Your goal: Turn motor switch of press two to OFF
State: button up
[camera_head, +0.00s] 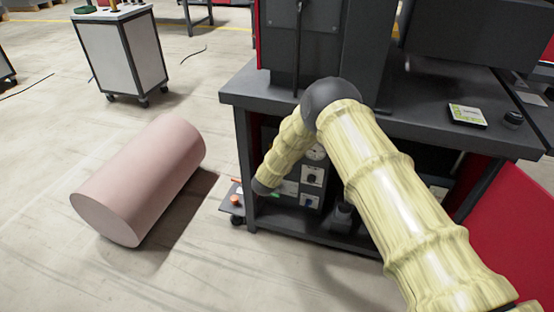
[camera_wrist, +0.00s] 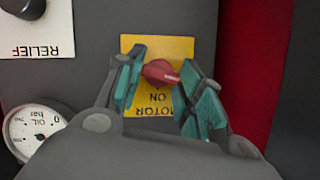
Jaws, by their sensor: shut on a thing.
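The motor switch is a red knob (camera_wrist: 160,72) on a yellow plate (camera_wrist: 184,46) in the wrist view. The plate reads upside down, with MOTOR and ON below the knob. A pale pointer mark on the knob faces right in this picture. My gripper (camera_wrist: 164,80) has its teal fingers on both sides of the knob and is shut on it. No OFF label can be read. In the head view, my arm reaches down below the bench top, and the fingers and the red knob cannot be made out.
A white RELIEF plate (camera_wrist: 36,30) with a dark knob and an oil gauge (camera_wrist: 36,132) are left of the switch. A red panel (camera_wrist: 253,70) stands right. The dark bench (camera_head: 240,92) overhangs the lower controls. A pink cylinder (camera_head: 150,175) lies on the floor at left.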

jog(key=shift+a+n+g+h+p, duration=0.15)
jog(key=shift+n+g+h+p, duration=0.15)
jog(key=shift+n+h, duration=0.45)
jog(key=shift+n, duration=0.35)
jog(key=o, duration=1)
jog(key=v, duration=1.2)
